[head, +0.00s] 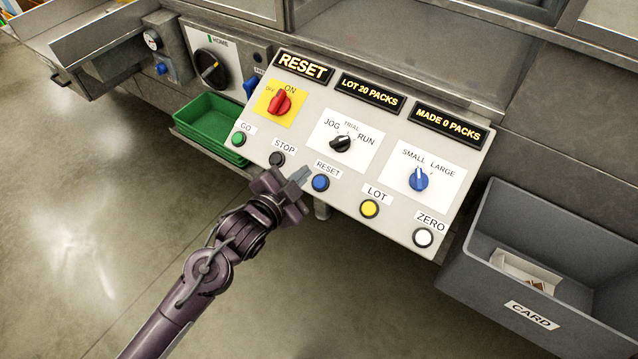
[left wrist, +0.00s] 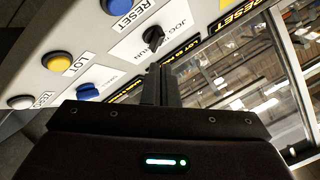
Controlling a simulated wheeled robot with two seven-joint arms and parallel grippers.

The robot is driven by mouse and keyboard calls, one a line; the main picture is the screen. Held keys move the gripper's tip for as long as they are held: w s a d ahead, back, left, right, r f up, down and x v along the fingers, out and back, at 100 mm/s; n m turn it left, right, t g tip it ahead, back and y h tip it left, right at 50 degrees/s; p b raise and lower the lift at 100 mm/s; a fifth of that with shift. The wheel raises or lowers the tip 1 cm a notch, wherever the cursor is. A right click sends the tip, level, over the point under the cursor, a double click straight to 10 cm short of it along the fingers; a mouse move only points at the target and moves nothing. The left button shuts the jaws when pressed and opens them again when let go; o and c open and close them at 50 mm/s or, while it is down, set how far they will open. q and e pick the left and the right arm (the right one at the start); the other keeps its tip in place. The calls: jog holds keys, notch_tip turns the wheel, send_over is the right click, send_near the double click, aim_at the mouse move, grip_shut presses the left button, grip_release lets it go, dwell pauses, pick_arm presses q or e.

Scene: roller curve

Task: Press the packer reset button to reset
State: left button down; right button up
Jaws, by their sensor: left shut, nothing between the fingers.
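The blue reset button (head: 320,183) sits on the lower row of the sloped grey control panel (head: 300,130), under a RESET label. It also shows at the top of the left wrist view (left wrist: 116,5), partly cut off by the frame edge. My left gripper (head: 303,174) is shut and empty, with its fingertips just left of and above the blue button in the head view. I cannot tell whether they touch the panel. A display (head: 303,67) at the panel's top left reads RESET. My right gripper is not in view.
Nearby are the green GO (head: 239,139), black STOP (head: 277,159), yellow LOT (head: 369,209) and white ZERO (head: 423,238) buttons. Above them are a red switch (head: 279,103), a black knob (head: 341,144) and a blue knob (head: 418,180). A grey CARD bin (head: 468,235) stands right; green trays (head: 208,122) lie left.

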aim_at(321, 177)
pick_arm(q)
jog(key=shift+w+d+f+b, duration=0.4)
jog(key=shift+w+f+b, duration=0.1)
jog(key=shift+f+b, duration=0.55)
jog(key=shift+w+d+f+b, duration=0.35)
jog(key=shift+w+f+b, duration=0.2)
jog(key=shift+f+b, duration=0.45)
jog(key=shift+w+d+f+b, duration=0.45)
jog(key=shift+f+b, duration=0.3)
jog(key=shift+f, duration=0.5)
jog(key=shift+w+f, duration=0.1)
jog(key=shift+w+f, duration=0.15)
jog(key=shift+f, duration=0.1)
jog(key=shift+w+d+f+b, duration=0.2)
jog(key=shift+f+b, duration=0.1)
jog(key=shift+f, duration=0.1)
dwell(0.4)
jog(key=shift+s+a+r+p, duration=0.2)
jog(key=shift+r+p, duration=0.15)
jog(key=shift+p, duration=0.15)
jog(key=shift+s+a+r+p, duration=0.1)
jog(key=shift+s+r+p, duration=0.1)
jog(key=shift+r+p, duration=0.25)
